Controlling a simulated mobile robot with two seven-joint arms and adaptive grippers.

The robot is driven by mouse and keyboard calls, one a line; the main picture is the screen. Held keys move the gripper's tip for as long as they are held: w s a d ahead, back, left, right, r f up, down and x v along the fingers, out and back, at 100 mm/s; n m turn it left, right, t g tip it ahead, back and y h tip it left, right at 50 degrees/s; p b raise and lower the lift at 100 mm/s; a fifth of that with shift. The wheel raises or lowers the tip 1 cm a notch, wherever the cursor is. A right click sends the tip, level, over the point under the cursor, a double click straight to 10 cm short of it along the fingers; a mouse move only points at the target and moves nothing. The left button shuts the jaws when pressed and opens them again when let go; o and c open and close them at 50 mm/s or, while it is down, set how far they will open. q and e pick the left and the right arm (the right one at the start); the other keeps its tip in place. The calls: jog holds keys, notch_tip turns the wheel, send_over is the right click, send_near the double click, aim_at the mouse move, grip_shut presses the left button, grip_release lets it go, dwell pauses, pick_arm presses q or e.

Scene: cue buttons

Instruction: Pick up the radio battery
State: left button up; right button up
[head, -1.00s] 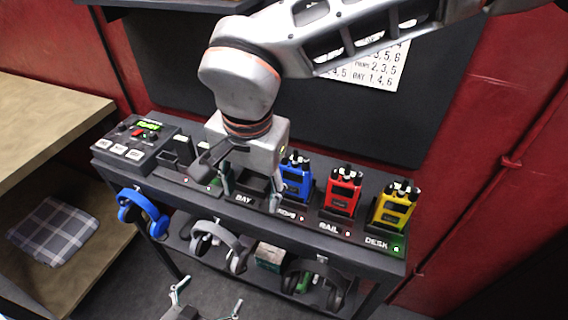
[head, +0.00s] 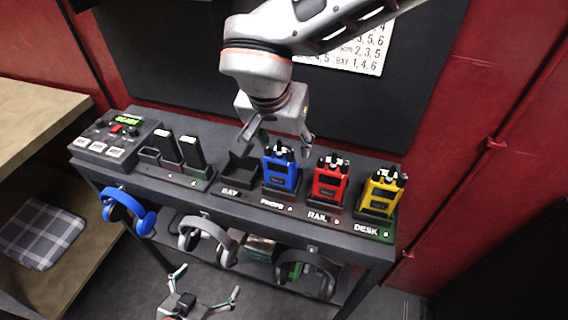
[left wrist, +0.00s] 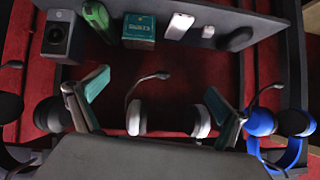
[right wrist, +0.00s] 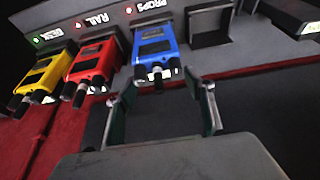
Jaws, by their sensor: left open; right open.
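Two upright black batteries with lit tops, a left one (head: 166,147) and a right one (head: 192,153), stand in a charger (head: 200,183) on the bench's left half; an empty slot lies left of them. My right gripper (head: 276,146) is open and empty, above the back of the bench, right of the batteries and near the blue radio (head: 281,175). In the right wrist view, its open fingers (right wrist: 162,92) are just short of the blue radio's top (right wrist: 155,45). My left gripper (head: 206,284) is open and empty, low in front of the bench; its fingers (left wrist: 157,92) face a white-grey headset (left wrist: 168,118).
The BAY cradle (head: 240,168) is empty. A red radio (head: 330,178) and a yellow radio (head: 381,190) stand in cradles to the right. A control box (head: 118,138) is at the left end. A blue headset (head: 130,210) and others hang from the front edge.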

jog(key=x, duration=0.2)
jog(key=shift+w+f, duration=0.15)
jog(key=shift+f, duration=0.1)
jog(key=c, duration=1.3)
jog(key=shift+r, duration=0.15)
